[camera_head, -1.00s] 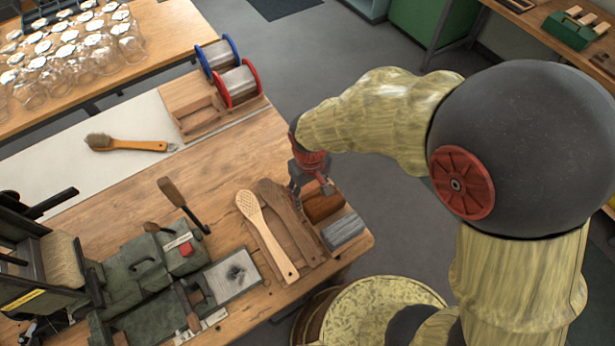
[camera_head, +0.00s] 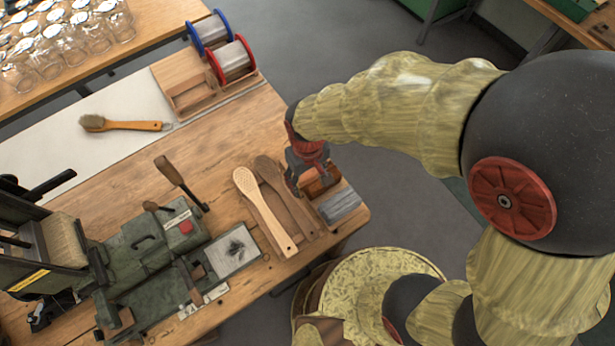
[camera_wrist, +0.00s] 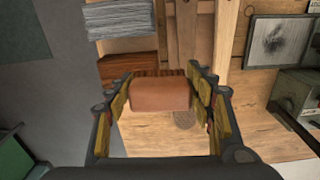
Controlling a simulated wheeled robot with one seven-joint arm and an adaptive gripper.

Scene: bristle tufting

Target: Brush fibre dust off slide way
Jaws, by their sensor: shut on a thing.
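My gripper (camera_head: 300,180) is over the right end of the wooden bench. In the wrist view, its fingers (camera_wrist: 163,97) are shut on a smooth reddish-brown block (camera_wrist: 160,94). A darker striped brown piece shows just behind it; I cannot tell whether they are joined. The block's brown side also shows beside the fingers in the head view (camera_head: 321,184). A pale metal plate with a dark dust patch, seemingly the slide way (camera_head: 222,262), is on the green machine (camera_head: 150,262), left of my gripper. A wooden-handled brush (camera_head: 125,125) lies on the white strip at the left.
A grey bundle (camera_head: 340,206) lies beside the block. A perforated wooden paddle (camera_head: 265,210) and a plain dark one (camera_head: 285,190) lie between my gripper and the machine. Spools (camera_head: 232,60) stand at the back. The machine's lever (camera_head: 178,178) sticks up.

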